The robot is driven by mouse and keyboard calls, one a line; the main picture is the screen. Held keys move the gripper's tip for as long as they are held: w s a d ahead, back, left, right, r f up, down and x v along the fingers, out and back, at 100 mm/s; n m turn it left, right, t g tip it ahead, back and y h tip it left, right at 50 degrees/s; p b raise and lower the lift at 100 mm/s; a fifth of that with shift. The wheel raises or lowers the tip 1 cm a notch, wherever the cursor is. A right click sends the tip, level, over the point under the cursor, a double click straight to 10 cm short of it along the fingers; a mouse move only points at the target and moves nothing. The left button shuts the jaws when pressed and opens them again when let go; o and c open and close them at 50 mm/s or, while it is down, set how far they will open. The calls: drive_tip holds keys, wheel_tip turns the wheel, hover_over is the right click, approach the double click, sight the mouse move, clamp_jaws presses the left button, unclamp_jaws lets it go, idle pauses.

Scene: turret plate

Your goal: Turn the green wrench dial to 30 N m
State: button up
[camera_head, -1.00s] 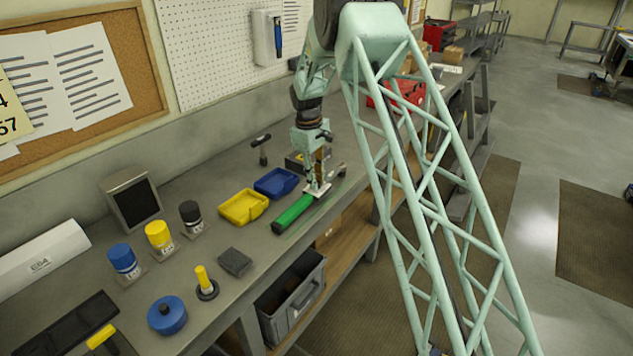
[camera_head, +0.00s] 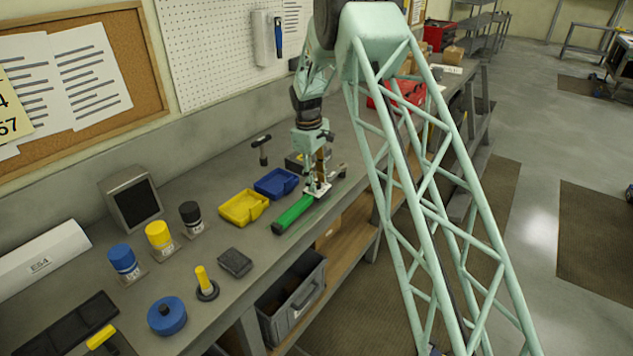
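The green wrench (camera_head: 294,214) lies on the grey workbench near its front edge, its green handle pointing toward the lower left. Its far end runs under my gripper (camera_head: 317,189). My gripper points down over the far end of the green handle, by a pale plate. A thin dark part with a small knob (camera_head: 341,169) shows just beyond the gripper to the right. The fingers are small and overlap the wrench, so I cannot tell whether they touch or grip it. The dial and its reading are not legible.
A yellow tray (camera_head: 242,207) and a blue tray (camera_head: 277,183) lie left of the wrench. A small T-handled tool (camera_head: 261,148) stands behind them. A dark block (camera_head: 235,263) and several coloured containers are further left. A grey bin (camera_head: 291,300) sits below the bench edge.

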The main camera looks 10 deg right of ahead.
wheel_tip(320, 180, up, 12)
drive_tip(key=a, duration=0.1)
idle(1.0)
drive_tip(key=shift+a, duration=0.1)
drive_tip(key=s+d+r+m+t+b, duration=0.1)
drive_tip(key=s+r+m+b, duration=0.1)
drive_tip(key=s+r, duration=0.7)
drive_tip(key=s+r+m+b, duration=0.1)
drive_tip(key=s+r, duration=0.5)
drive_tip(key=s, duration=0.6)
drive_tip(key=s+d+r+m+t+b, duration=0.1)
drive_tip(key=s+r+m+b, duration=0.1)
drive_tip(key=s+r, duration=0.7)
drive_tip(key=s+f+m+t+b, duration=0.1)
drive_tip(key=s+f+m+b, duration=0.1)
drive_tip(key=s, duration=1.7)
drive_tip(key=s+f+m+y+b, duration=0.1)
drive_tip(key=s+f, duration=0.4)
drive_tip(key=s, duration=1.4)
drive_tip(key=shift+f+m+t+b, duration=0.35)
drive_tip(key=shift+m+b, duration=0.25)
drive_tip(key=shift+b, duration=0.35)
drive_tip(key=shift+r, duration=0.1)
drive_tip(key=shift+c, duration=0.2)
